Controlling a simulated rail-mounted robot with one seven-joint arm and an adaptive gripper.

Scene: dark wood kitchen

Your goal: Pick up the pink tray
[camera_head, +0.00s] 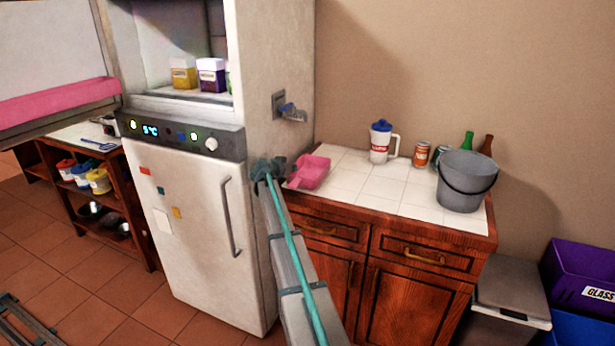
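A pink scoop-shaped tray (310,172) with a short handle lies on the white tiled counter (365,190), at its left end beside the fridge. My gripper (268,168) is at the counter's left edge, just left of the pink tray, near its handle. Whether it touches the handle cannot be told. The gripper is small and dark here, and its fingers are not clear enough to show if they are open or shut. Another pink, long tray-like piece (58,101) is on the open upper fridge door at the far left.
The fridge (195,225) stands close left of my arm, with a wall fitting (290,112) on its side above the gripper. A white jug (381,143), cans (421,155), bottles and a grey bucket (465,182) stand farther right. The counter's middle is clear.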

